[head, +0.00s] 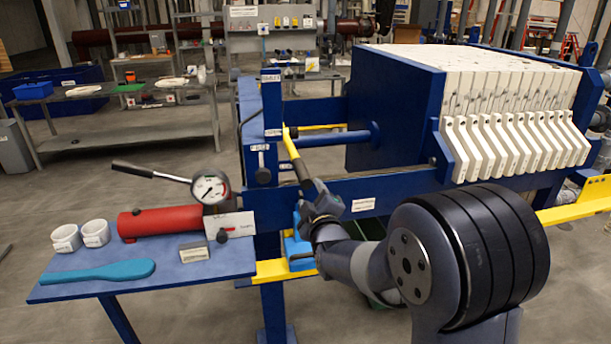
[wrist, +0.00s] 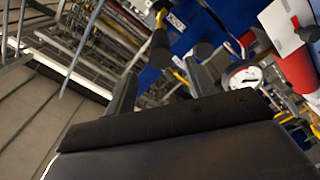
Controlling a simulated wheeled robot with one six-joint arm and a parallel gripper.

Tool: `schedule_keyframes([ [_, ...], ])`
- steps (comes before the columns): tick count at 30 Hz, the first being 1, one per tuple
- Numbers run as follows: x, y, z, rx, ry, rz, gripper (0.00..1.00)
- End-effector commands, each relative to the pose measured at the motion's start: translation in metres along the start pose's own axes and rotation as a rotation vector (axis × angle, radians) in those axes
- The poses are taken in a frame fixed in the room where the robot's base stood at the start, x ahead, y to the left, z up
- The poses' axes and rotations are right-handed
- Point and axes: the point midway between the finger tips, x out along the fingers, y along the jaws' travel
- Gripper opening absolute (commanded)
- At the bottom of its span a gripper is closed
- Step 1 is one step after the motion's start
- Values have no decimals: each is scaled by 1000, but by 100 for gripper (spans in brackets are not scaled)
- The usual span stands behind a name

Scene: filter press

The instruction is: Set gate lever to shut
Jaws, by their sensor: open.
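The gate lever is a yellow bar with a black grip (head: 303,174). It slants down and toward the right from the blue post of the press. In the wrist view the lever's black grip (wrist: 160,48) shows ahead of the fingers, with yellow above it. My gripper (head: 318,196) is just below the grip's lower end in the head view. In the wrist view my gripper (wrist: 163,82) has its two dark fingers apart, with nothing clearly held between them. I cannot tell whether a finger touches the grip.
The blue filter press (head: 395,105) with white plates stands behind. A blue side table (head: 190,270) at left holds a red pump (head: 160,222) with a gauge, white cups (head: 96,233) and a teal scraper (head: 98,272). A yellow rail (head: 270,271) runs below my gripper.

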Motion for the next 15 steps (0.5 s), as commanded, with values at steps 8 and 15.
schedule_keyframes([
  [8, 46, 2, 0, 1, -2, -2, 52],
  [15, 78, 2, 0, 2, -2, -1, 52],
])
